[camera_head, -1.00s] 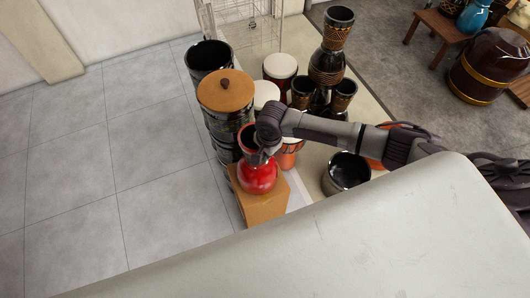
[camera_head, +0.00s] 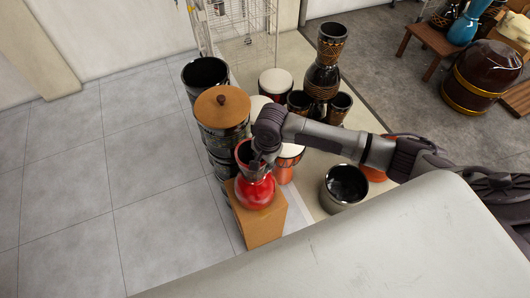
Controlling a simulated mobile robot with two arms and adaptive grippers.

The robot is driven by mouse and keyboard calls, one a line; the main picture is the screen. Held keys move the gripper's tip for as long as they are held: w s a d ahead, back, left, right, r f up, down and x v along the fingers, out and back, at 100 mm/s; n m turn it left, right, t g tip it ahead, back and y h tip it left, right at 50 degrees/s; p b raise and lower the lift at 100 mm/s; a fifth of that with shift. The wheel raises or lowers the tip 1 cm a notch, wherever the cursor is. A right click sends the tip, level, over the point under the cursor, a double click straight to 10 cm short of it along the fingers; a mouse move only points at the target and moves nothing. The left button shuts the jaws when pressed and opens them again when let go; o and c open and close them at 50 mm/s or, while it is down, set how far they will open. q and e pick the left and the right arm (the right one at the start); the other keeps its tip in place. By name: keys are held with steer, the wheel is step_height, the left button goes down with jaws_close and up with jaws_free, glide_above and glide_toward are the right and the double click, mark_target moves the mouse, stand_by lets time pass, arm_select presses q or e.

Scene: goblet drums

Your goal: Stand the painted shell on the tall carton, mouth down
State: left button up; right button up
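The painted shell (camera_head: 256,194) is glossy red, with a round bulb low and a narrower open end up. It appears upright on top of the tall carton (camera_head: 263,228), a brown box standing on the floor. My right gripper (camera_head: 261,160) comes in from the right and points down at the right side of the shell's upper rim. Its fingers are dark and mostly hidden behind the wrist and against the rim, so I cannot tell whether they grip or only sit close. My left gripper is out of view.
A black drum with an orange-brown lid (camera_head: 222,106) stands close behind the carton. Several goblet drums (camera_head: 322,75) stand farther back, and a black bowl-like drum (camera_head: 345,186) is right of the carton. Open tiled floor (camera_head: 70,190) lies left. A pale surface (camera_head: 370,255) fills the foreground.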

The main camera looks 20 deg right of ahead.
step_height(320, 180, up, 7)
steer(key=shift+s+d+f, duration=0.15)
steer(key=shift+s, duration=0.25)
